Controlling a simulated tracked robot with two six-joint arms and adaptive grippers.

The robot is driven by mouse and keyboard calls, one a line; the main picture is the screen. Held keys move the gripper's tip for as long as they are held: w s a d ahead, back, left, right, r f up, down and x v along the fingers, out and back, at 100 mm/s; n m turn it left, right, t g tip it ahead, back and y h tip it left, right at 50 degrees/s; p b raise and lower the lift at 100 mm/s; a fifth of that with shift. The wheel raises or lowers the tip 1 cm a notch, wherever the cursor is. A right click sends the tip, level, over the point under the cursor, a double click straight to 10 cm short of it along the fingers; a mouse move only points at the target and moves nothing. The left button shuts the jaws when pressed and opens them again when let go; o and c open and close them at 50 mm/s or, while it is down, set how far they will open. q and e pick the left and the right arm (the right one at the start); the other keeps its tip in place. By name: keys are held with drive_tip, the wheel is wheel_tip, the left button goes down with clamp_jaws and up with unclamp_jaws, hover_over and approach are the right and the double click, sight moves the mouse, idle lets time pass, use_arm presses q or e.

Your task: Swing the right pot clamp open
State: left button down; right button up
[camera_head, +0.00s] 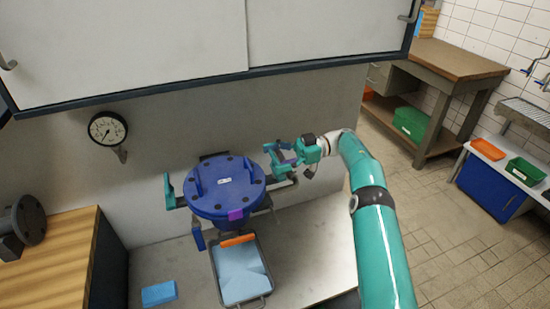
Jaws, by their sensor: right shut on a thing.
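The pot (222,188) has a round blue lid with bolts and a small white label, and stands on the grey bench by the wall. A teal bracket, apparently the left clamp (170,192), stands upright at its left side. My right gripper (279,156) is at the lid's back right edge, its arm coming in from the lower right. It is shut on the right pot clamp, which is mostly hidden by the fingers; its exact angle cannot be told. A purple tab (236,215) sits on the lid's front rim. My left gripper is not in view.
A grey tray (268,278) with a blue sheet and an orange-handled item is in front of the pot. A blue block (159,293) lies front left. A gauge (108,128) is on the wall. A white cabinet (150,45) overhangs the bench. Bench right of the tray is clear.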

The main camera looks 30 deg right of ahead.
drive_tip(key=shift+r, duration=0.25)
drive_tip(key=o, duration=0.9)
drive_tip(key=shift+w, duration=0.1)
drive_tip(key=shift+f, duration=0.1)
drive_tip(key=shift+f, duration=0.1)
drive_tip(key=shift+m+t+h, duration=0.3)
drive_tip(key=shift+m+t, duration=0.4)
drive_tip(key=shift+t, duration=0.2)
